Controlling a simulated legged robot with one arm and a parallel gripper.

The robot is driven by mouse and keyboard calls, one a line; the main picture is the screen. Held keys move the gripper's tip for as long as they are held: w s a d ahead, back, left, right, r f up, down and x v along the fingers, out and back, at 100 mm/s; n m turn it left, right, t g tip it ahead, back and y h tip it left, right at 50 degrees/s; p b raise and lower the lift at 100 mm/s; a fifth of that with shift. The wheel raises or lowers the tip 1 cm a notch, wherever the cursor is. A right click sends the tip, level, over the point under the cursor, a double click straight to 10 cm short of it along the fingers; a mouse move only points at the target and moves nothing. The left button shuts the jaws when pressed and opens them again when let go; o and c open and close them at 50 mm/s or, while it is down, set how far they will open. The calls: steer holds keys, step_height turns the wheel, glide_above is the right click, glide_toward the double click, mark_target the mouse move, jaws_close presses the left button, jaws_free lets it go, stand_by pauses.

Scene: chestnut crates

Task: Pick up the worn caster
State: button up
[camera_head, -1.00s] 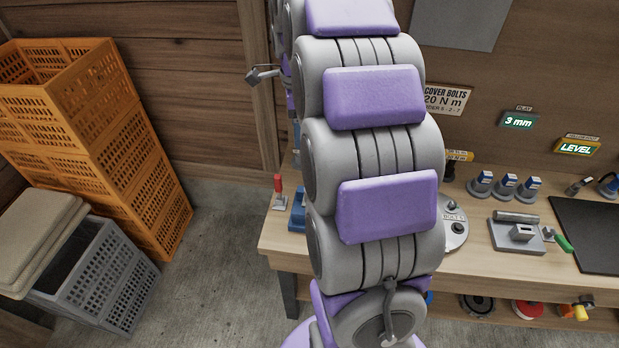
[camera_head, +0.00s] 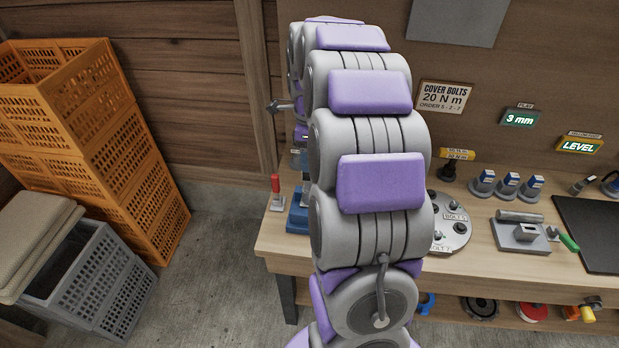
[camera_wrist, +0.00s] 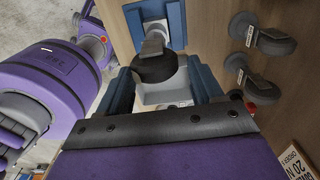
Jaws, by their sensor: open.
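In the wrist view, a dark rounded wheel with a grey bracket, apparently the worn caster (camera_wrist: 155,68), sits at a blue fixture (camera_wrist: 178,22) on the wooden bench. My gripper (camera_wrist: 160,78) is open, with one blue finger on each side of the wheel. I cannot tell whether the fingers touch it. A pale grey part shows just below the wheel between the fingers. In the head view, a blue fixture (camera_head: 297,222) shows at the bench's left end, partly behind my arm. My gripper and the wheel are hidden there.
A red-handled clamp (camera_head: 276,190) stands left of the blue fixture. Two dark round pieces with labels (camera_wrist: 262,35) lie right of my gripper. A round bolt plate (camera_head: 452,232) and grey vise (camera_head: 521,235) are further right. Orange crates (camera_head: 110,150) and a grey crate (camera_head: 110,290) stand left.

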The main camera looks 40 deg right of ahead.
steer(key=shift+s+a+f+b, duration=0.1)
steer(key=shift+f+b, duration=0.4)
steer(key=shift+f, duration=0.9)
steer(key=shift+s+a+f+b, duration=0.1)
steer(key=shift+f+b, duration=0.35)
steer(key=shift+f, duration=0.9)
steer(key=shift+r, duration=0.1)
jaws_close()
steer(key=shift+r, duration=0.1)
step_height(320, 180, up, 10)
steer(key=p, duration=0.2)
steer(key=shift+p, duration=0.3)
